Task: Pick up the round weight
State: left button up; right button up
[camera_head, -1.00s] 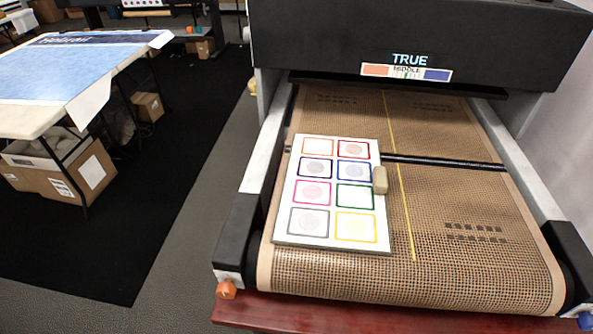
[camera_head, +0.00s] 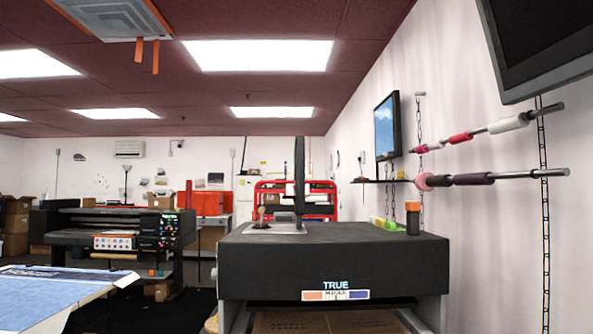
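I cannot tell for certain which thing is the round weight. On top of the black machine (camera_head: 335,262) a small object with a wooden knob-like handle (camera_head: 261,214) stands on a light plate (camera_head: 285,231), at the left. A dark cylinder with an orange top (camera_head: 412,218) stands at the right of the machine top. Only a strip of the brown conveyor belt (camera_head: 330,322) shows at the bottom edge. Neither of my grippers is in view.
Green and yellow items (camera_head: 388,227) lie near the cylinder. A table with a blue sheet (camera_head: 45,296) is at the lower left, a large printer (camera_head: 120,232) behind it. Rods with rolls (camera_head: 490,178) and a screen (camera_head: 387,127) are on the right wall.

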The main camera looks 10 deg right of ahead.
aim_at(261, 209)
jog(key=k+z, duration=0.1)
jog(key=z, duration=0.3)
jog(key=k+z, duration=0.1)
jog(key=z, duration=0.35)
jog(key=k+l+z, duration=0.1)
jog(key=z, duration=0.3)
jog(key=i+j+z, duration=0.15)
jog(key=j, duration=0.5)
jog(key=i+j+z, duration=0.1)
jog(key=j, duration=0.6)
jog(key=j+z, duration=0.15)
jog(key=j, duration=0.55)
jog(key=i+j, duration=0.1)
jog(key=j, duration=0.65)
jog(key=i+j, duration=0.1)
jog(key=j, duration=0.6)
jog(key=i+j, duration=0.1)
jog(key=j, duration=1.4)
jog(key=i+j, duration=0.15)
jog(key=j, duration=0.6)
